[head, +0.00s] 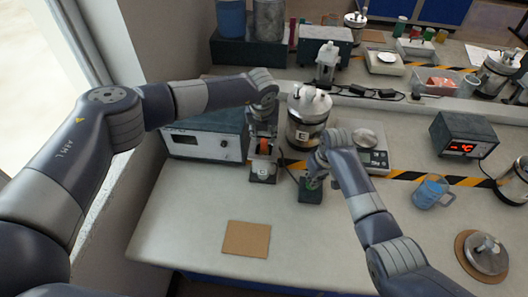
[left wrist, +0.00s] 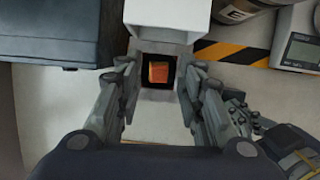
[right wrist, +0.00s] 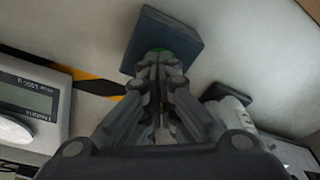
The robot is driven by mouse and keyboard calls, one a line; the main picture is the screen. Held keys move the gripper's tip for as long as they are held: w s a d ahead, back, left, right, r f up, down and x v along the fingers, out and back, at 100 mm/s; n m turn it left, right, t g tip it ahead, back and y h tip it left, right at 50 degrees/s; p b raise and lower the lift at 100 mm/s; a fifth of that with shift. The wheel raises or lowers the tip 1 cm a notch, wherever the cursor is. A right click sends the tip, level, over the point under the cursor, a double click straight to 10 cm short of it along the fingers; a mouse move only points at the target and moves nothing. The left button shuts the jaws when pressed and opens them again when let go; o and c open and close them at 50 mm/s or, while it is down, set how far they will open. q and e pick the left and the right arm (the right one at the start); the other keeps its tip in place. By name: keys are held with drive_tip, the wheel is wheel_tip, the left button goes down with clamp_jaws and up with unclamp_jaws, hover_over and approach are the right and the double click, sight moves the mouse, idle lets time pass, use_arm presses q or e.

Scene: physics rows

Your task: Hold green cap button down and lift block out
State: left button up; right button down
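The orange block (left wrist: 158,72) sits in a dark square opening of a grey-and-white device (head: 262,174). Its top shows in the head view (head: 264,147). My left gripper (left wrist: 156,86) is open, with its fingers on either side of the opening, apart from the block. The green cap button (right wrist: 178,52) is on a small dark box (head: 311,195) to the right of the device. My right gripper (right wrist: 155,62) is shut, its fingertips at the button and covering most of it. Whether the button is pressed down cannot be told.
An instrument box (head: 205,140) stands close left of the device. A metal canister (head: 307,118) stands behind the button box, with a scale (head: 376,160) to its right. A brown square pad (head: 246,239) lies in front; the bench around it is clear. A blue mug (head: 430,192) is farther right.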

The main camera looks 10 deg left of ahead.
sight(264, 141)
use_arm(q)
drive_tip(key=shift+f, duration=2.45)
clamp_jaws()
drive_tip(key=shift+r, duration=4.3)
drive_tip(key=s, duration=1.1)
